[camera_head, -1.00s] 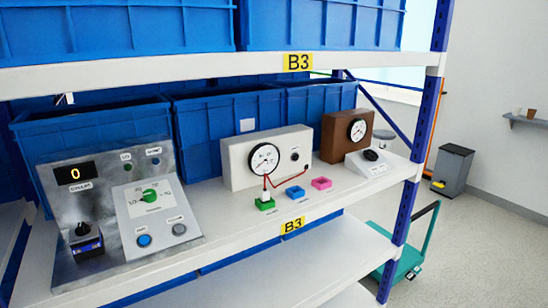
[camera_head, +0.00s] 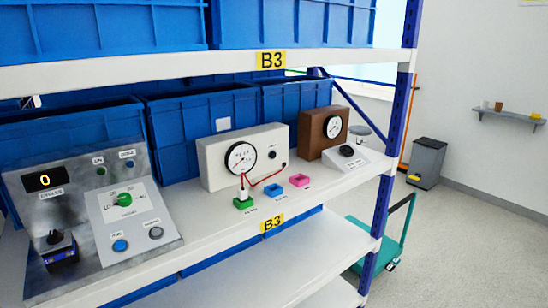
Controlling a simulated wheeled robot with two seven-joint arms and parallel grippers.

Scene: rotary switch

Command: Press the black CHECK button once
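A small white sloped box with a round black button (camera_head: 347,151) on top stands at the right end of the middle shelf. Its label is too small to read. Neither of my grippers is in view, and nothing touches the black button.
A white meter box (camera_head: 210,160) and a brown meter box (camera_head: 310,138) stand on the shelf. Green (camera_head: 243,203), blue (camera_head: 273,191) and pink (camera_head: 299,180) blocks lie in front. A blue upright post (camera_head: 393,160) bounds the shelf's right end. Blue bins (camera_head: 180,130) stand behind.

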